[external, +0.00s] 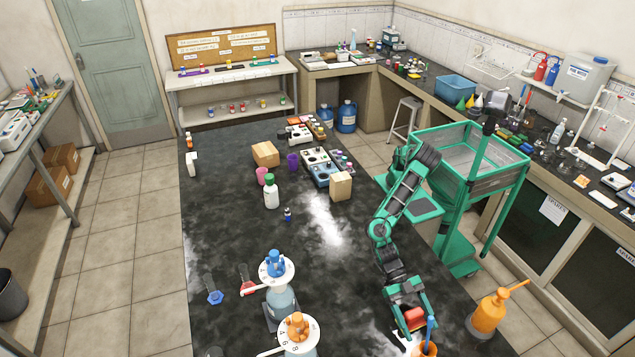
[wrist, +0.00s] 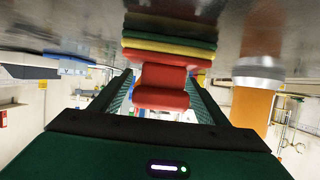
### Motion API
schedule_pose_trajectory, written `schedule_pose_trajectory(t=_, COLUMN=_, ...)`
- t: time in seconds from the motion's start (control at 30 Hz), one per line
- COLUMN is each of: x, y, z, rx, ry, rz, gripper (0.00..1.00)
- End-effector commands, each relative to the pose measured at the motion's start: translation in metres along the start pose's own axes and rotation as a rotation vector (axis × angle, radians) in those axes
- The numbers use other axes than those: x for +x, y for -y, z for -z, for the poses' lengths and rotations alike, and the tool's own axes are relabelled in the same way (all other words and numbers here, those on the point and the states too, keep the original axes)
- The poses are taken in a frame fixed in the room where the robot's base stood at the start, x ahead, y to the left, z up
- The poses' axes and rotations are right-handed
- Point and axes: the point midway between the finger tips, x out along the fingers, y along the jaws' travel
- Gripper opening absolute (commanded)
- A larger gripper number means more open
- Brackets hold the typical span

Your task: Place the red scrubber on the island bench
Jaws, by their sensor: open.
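The red scrubber (external: 415,316) is at the front right part of the black island bench (external: 235,240), between the fingers of my gripper (external: 417,325). In the wrist view the scrubber's rounded red body (wrist: 162,88) sits between the two green fingers, with green, yellow and red bands beyond it close to the bench surface (wrist: 60,22). I cannot tell which bands are its own and which are reflection. My gripper (wrist: 160,100) is open around the scrubber. Whether a finger touches it is unclear.
An orange cup (external: 428,349) with a blue-handled tool stands just in front of my gripper. An orange wash bottle (external: 488,313) is to the right. Flasks with blue (external: 275,264) and orange (external: 297,327) tops stand left. The bench's middle is mostly clear.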

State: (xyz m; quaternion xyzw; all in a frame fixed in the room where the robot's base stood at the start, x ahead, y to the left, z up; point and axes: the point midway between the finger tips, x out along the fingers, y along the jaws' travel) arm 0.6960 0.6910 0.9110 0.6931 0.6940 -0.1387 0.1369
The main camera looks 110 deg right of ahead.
Motion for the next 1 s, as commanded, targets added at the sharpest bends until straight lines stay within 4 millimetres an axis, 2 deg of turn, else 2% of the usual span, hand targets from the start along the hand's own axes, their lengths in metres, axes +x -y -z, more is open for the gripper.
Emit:
schedule_pose_trajectory(t=0.17, x=-0.015, y=-0.002, z=0.002, rx=0.001, ry=-0.001, rz=-0.003, gripper=0.68)
schedule_pose_trajectory(t=0.6, x=-0.098, y=-0.001, z=0.002, rx=0.002, ry=-0.002, rz=-0.003, gripper=0.68)
schedule_pose_trajectory(t=0.8, x=-0.117, y=0.000, z=0.002, rx=0.000, ry=-0.001, rz=-0.001, gripper=0.68)
schedule_pose_trajectory(t=1.0, x=-0.121, y=0.001, z=0.001, rx=0.000, ry=0.000, rz=0.001, gripper=0.68)
